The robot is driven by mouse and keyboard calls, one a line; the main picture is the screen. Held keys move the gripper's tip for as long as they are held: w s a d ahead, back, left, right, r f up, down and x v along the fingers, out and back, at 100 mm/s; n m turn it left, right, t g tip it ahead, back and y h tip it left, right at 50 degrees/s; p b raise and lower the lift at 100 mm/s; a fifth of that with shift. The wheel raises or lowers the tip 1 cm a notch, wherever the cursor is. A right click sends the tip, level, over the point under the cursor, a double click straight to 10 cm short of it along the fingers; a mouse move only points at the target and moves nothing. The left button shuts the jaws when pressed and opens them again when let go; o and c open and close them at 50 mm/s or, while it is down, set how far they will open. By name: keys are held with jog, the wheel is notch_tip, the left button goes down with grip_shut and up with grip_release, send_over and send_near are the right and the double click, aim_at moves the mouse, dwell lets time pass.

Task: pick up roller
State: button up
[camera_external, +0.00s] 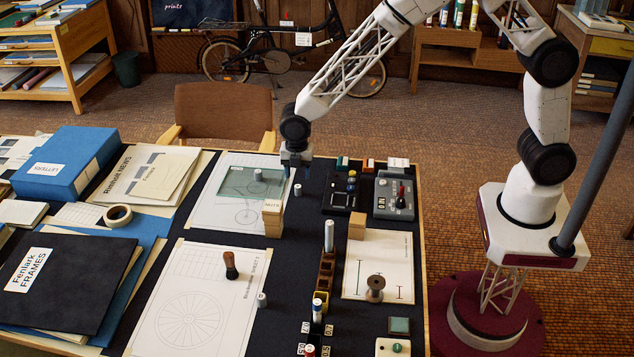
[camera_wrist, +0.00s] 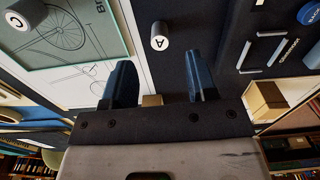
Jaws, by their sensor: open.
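Nothing is marked as the roller, so I cannot tell for certain which thing it is. A small grey cylinder (camera_external: 298,190) with a white end stands on the dark mat, just below my gripper (camera_external: 296,163). In the wrist view this cylinder (camera_wrist: 159,37) shows a white end marked "A", beyond the two blue fingertips (camera_wrist: 158,68) and apart from them. My gripper is open and empty, pointing down. A similar cylinder (camera_external: 258,175) stands on the green glass plate; its end reads "C" in the wrist view (camera_wrist: 28,14). Another grey cylinder (camera_external: 262,300) stands nearer the camera.
A wooden block (camera_external: 272,218) stands left of centre. A black keypad device (camera_external: 341,193) and grey switch box (camera_external: 394,196) lie to the right. A wooden spool (camera_external: 375,289), a wooden-handled stamp (camera_external: 231,265) and an upright silver cylinder (camera_external: 328,234) stand nearer the camera.

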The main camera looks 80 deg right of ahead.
aim_at(298, 185)
jog(key=shift+f, duration=0.5)
jog(key=shift+f, duration=2.65)
grip_shut()
jog(key=shift+r, duration=0.2)
notch_tip(298, 185, up, 10)
jog(key=shift+f, duration=0.15)
